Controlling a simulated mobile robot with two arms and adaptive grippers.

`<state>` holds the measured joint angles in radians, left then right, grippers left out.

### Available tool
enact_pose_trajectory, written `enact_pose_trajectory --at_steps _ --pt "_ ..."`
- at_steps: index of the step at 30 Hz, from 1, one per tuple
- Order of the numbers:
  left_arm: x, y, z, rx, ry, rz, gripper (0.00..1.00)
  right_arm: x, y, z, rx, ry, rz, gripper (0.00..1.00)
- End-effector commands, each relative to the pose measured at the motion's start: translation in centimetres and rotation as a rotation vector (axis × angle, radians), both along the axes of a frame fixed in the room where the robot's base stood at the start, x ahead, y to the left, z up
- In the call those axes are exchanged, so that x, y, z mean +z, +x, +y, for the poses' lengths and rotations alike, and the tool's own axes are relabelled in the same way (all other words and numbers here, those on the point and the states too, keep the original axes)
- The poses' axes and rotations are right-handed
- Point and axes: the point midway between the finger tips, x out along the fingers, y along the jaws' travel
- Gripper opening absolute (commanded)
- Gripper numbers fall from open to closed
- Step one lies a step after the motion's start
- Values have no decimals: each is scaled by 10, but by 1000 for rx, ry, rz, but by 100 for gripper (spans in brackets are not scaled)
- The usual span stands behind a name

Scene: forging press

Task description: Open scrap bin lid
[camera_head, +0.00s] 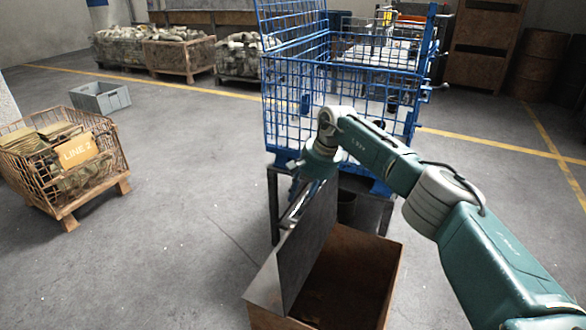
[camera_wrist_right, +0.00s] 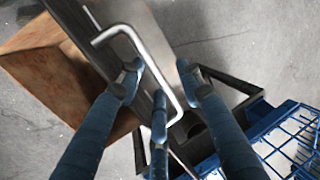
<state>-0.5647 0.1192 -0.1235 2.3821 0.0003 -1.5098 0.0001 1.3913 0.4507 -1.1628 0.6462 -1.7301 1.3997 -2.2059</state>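The rusty brown scrap bin (camera_head: 352,275) stands at the bottom centre of the head view. Its grey lid (camera_head: 305,235) is raised, standing steeply on the bin's left side, and the inside shows. The bin's rust-brown side is also in the right wrist view (camera_wrist_right: 55,75). The lid's bent metal handle (camera_wrist_right: 150,62) crosses the middle of that view. My right gripper (camera_wrist_right: 163,85) has its blue fingers spread on both sides of the handle bar; whether they touch it is unclear. In the head view, my right gripper (camera_head: 298,188) is at the lid's far side, partly hidden. My left gripper is not in view.
A blue wire cage (camera_head: 340,105) on a dark stand is right behind the bin. A wire crate labelled LINE 2 (camera_head: 75,160) and a grey box (camera_head: 100,97) stand at the left. The floor between them and the bin is clear.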

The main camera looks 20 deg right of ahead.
Motion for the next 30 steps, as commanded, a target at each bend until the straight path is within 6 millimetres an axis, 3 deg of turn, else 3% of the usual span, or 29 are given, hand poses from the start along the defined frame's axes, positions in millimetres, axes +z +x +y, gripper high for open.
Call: enact_pose_trajectory --at_steps 1,30 --pt "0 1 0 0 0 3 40 37 18 15 -4 44 -65 32" --pt "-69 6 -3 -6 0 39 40 58 20 15 -5 34 -52 32"
